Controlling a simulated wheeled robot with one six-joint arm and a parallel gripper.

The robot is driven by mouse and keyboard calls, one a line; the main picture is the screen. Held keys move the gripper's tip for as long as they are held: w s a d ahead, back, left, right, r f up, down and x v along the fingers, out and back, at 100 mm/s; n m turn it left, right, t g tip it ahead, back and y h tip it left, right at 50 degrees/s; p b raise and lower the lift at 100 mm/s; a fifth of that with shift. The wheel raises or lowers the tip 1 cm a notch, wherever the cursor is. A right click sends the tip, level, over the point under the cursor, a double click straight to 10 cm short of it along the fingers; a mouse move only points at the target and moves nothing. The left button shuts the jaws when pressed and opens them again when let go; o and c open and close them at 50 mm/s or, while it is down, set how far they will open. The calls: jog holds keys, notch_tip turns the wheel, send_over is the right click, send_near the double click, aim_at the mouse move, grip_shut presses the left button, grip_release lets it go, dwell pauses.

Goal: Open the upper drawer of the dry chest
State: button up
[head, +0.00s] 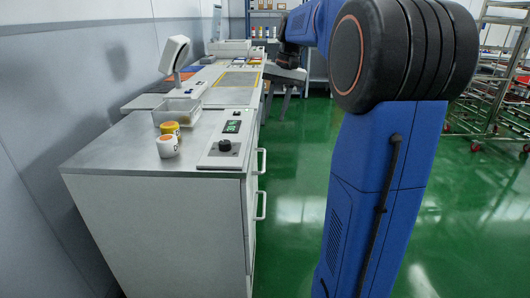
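The dry chest (150,215) is a pale grey cabinet with a metal top in the left foreground of the head view. Its drawer fronts face right and show only at a steep slant. The upper drawer's white handle (263,161) sticks out below the top, and the lower handle (261,206) is beneath it. Both fronts look flush with the chest. My gripper (277,108) is beyond the chest, farther back and above handle height in the picture. Its two grey fingers point down with a gap between them and nothing visible in it. It is apart from both handles.
On the chest top stand a white jar (168,147), a yellow jar (170,129), a clear bin (176,112) and a control panel with a black knob (225,146). A bench (232,94) continues behind. Green floor (295,200) is clear right of the chest. A rack (490,75) stands far right.

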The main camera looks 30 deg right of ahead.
aim_at(265, 158)
jog(key=a+f, duration=0.1)
jog(key=f, duration=0.4)
jog(key=w+f, duration=0.1)
jog(key=f, duration=0.4)
jog(key=a+f, duration=0.1)
jog(key=f, duration=0.4)
jog(key=shift+w+a+f, duration=0.35)
jog(key=shift+f, duration=0.05)
grip_shut()
